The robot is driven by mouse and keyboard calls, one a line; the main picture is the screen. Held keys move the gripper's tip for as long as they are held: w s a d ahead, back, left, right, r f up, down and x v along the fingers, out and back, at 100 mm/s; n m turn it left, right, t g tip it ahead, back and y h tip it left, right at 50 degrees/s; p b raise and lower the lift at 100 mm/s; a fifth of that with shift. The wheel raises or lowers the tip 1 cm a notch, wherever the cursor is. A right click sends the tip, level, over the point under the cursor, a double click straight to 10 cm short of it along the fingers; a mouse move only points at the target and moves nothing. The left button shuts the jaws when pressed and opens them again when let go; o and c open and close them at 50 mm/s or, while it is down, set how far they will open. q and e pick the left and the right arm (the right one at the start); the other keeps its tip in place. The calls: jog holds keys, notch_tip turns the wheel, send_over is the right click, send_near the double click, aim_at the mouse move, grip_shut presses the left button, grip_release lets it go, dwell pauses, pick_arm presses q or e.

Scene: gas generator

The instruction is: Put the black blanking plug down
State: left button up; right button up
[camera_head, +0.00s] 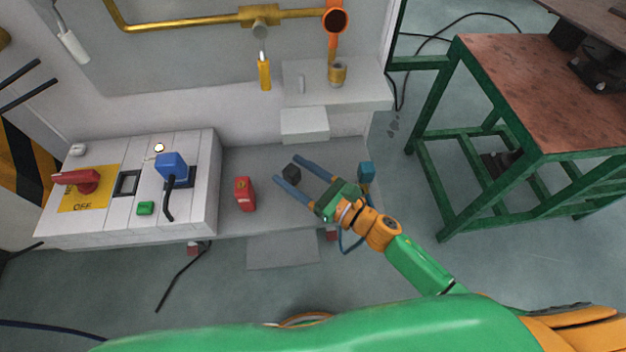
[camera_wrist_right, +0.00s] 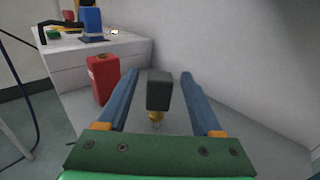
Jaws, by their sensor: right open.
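The black blanking plug (camera_head: 291,173) rests on the grey shelf (camera_head: 222,212), between the fingers of my right gripper (camera_head: 288,168). In the right wrist view the plug (camera_wrist_right: 159,91) has a dark square body with a brass-coloured part below it. The right gripper (camera_wrist_right: 160,85) is open, with its blue fingers apart on either side of the plug and gaps on both sides. My left gripper does not show in either view.
A red block (camera_head: 244,194) stands on the shelf left of the gripper. A control panel (camera_head: 120,205) with a red switch and blue plug is further left. A blue block (camera_head: 366,171) is right of the gripper. A green-framed table (camera_head: 540,100) stands at right.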

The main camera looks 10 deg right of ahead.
jog(key=v, duration=0.8)
jog(key=shift+s+d+r, duration=0.1)
jog(key=shift+s+d, duration=0.05)
jog(key=shift+s, duration=0.05)
